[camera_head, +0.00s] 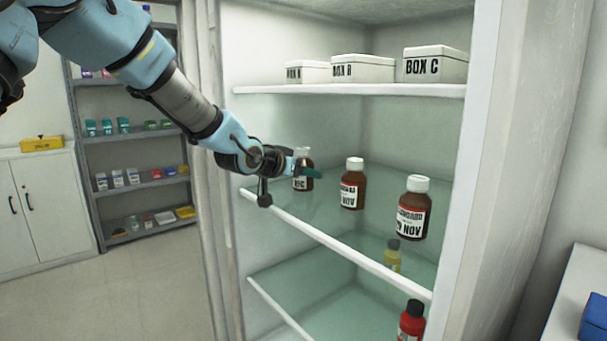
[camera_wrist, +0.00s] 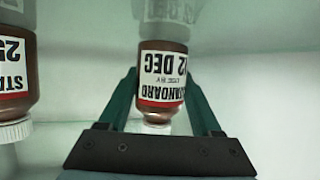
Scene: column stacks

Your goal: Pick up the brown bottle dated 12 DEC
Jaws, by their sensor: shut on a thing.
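The brown bottle dated 12 DEC (camera_wrist: 162,75) is upside down in the wrist view, with its white cap toward my gripper (camera_wrist: 165,105). The fingers stand on both sides of it, shut on it. In the head view this bottle (camera_head: 303,172) is the leftmost brown one on the middle shelf, partly covered by my gripper (camera_head: 305,173). Another brown bottle (camera_head: 352,185) stands to its right; its date is too small to read. A third brown bottle (camera_head: 411,210), dated 29 NOV, stands nearer the front right.
A bottle labelled 25 (camera_wrist: 15,75) is at the left in the wrist view. The white shelf edge (camera_head: 340,245) runs below my gripper. Boxes, including BOX C (camera_head: 435,64), sit on the shelf above. A yellow bottle (camera_head: 392,257) and red bottle (camera_head: 411,322) are lower down.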

